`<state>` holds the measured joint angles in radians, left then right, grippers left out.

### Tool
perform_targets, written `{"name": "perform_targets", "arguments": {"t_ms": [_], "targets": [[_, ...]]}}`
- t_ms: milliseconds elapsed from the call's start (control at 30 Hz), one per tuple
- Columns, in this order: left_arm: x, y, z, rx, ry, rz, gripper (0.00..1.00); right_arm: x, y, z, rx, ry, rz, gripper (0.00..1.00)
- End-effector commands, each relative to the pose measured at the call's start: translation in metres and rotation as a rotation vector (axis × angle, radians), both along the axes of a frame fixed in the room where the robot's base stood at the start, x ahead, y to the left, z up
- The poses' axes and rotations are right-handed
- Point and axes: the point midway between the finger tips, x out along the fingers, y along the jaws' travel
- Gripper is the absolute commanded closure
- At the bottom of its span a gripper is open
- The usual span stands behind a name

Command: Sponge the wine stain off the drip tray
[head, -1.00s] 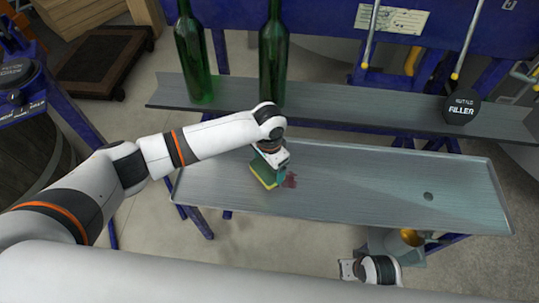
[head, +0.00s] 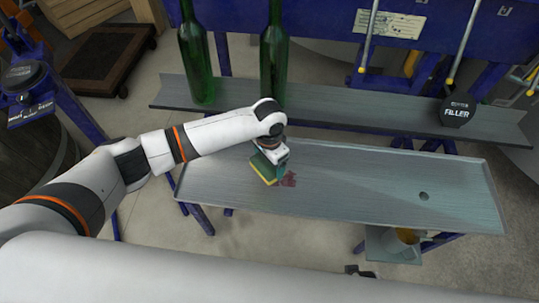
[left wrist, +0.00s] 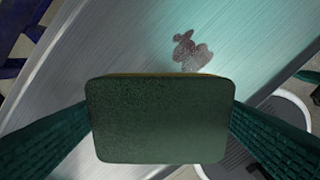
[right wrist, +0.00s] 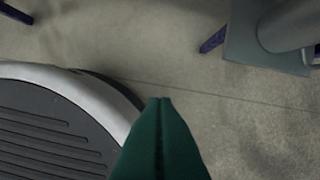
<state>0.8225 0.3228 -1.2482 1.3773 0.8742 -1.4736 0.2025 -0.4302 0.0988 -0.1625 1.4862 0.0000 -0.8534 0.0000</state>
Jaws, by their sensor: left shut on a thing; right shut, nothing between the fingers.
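The metal drip tray (head: 370,190) lies across the middle of the head view. A dark red wine stain (head: 288,180) is on its left part; it also shows in the left wrist view (left wrist: 192,50). My left gripper (head: 268,157) is shut on a green and yellow sponge (head: 263,170), just left of the stain. In the left wrist view the sponge's green face (left wrist: 160,120) sits between the two fingers; I cannot tell whether it touches the tray. My right gripper (right wrist: 162,102) is shut and empty, over the floor, with only a dark bit of it at the head view's lower edge.
Two green bottles (head: 195,60) stand on a grey shelf (head: 340,112) behind the tray. A black filler tag (head: 456,110) hangs at the right. A grey container (head: 398,243) stands on a small ledge below the tray's front edge. The tray's right part is clear except for a drain hole (head: 424,196).

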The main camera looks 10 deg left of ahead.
Motion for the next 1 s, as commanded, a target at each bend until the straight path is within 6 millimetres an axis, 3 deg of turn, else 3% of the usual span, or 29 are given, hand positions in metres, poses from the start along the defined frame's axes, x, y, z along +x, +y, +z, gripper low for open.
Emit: {"name": "perform_targets", "arguments": {"t_ms": [600,1000], "targets": [[0.001,0.004,0.014,0.000,0.000,0.002,0.33,-0.035,-0.005,-0.038,-0.003,0.030,0.007,1.00],[0.001,0.004,0.015,0.000,0.000,0.003,0.33,-0.041,-0.006,-0.045,-0.004,0.033,0.008,1.00]]}}
